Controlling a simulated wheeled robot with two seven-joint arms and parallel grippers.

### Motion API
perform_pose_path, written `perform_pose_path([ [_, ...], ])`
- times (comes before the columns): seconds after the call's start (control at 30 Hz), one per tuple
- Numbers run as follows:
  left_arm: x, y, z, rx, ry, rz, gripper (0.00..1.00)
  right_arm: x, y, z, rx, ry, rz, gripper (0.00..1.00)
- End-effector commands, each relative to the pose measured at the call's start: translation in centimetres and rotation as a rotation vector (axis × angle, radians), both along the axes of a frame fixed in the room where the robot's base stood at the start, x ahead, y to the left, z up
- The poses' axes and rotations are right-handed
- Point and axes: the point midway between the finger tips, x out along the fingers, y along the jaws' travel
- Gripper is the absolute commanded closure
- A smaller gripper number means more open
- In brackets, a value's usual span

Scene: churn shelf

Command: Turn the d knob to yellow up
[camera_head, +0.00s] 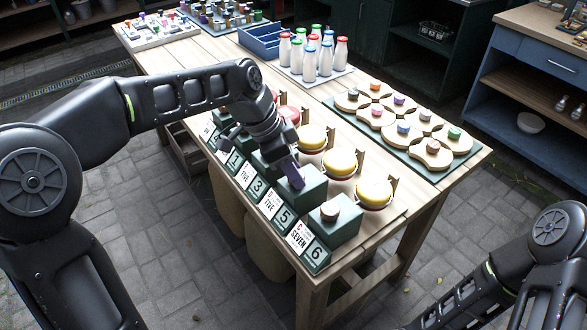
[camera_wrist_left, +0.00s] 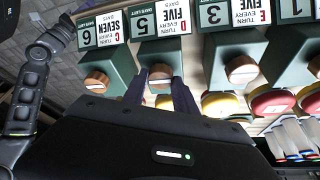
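The D box (camera_head: 309,192) is a dark green block on the bench. Its signs read FIVE and 5, and the D sign (camera_wrist_left: 176,17) appears upside down in the left wrist view. The d knob (camera_wrist_left: 160,76) is a round wooden knob with a pale stripe across it. My left gripper (camera_wrist_left: 160,92) is open, with a dark finger on either side of the knob; I cannot tell whether they touch it. In the head view my left gripper (camera_head: 295,178) hides the knob. A yellow disc (camera_head: 341,162) with a bracket stands behind this box.
The C box (camera_head: 335,224), with a similar knob, stands close on the near side, and the E knob (camera_wrist_left: 241,69) on the other. Wooden pieces on a green board (camera_head: 443,172) and bottles on a white tray (camera_head: 335,76) lie behind.

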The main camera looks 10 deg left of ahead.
Motion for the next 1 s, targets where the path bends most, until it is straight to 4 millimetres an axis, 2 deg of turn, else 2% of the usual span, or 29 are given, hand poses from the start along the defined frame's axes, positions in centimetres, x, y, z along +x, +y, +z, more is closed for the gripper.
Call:
perform_pose_path([
  [0.03,0.0,0.0,0.0,0.0,0.001,0.0,0.62,0.0,0.0,0.0,0.0,0.0,0.0,0.64],
  [0.23,0.0,0.0,0.0,0.001,0.001,0.001,0.46,0.0,0.0,0.0,0.0,0.0,0.0,0.64],
  [0.57,0.0,0.1,0.2,0.0,0.0,0.001,0.45,0.0,0.0,0.0,0.0,0.0,0.0,0.64],
  [0.77,-0.3,0.8,2.1,-0.001,-0.003,0.002,0.45,0.0,0.0,-0.2,0.0,0.0,0.0,0.64],
  [1.0,-1.0,2.2,5.8,0.001,-0.003,0.002,0.45,0.0,0.0,-0.4,0.0,0.0,0.0,0.64],
])
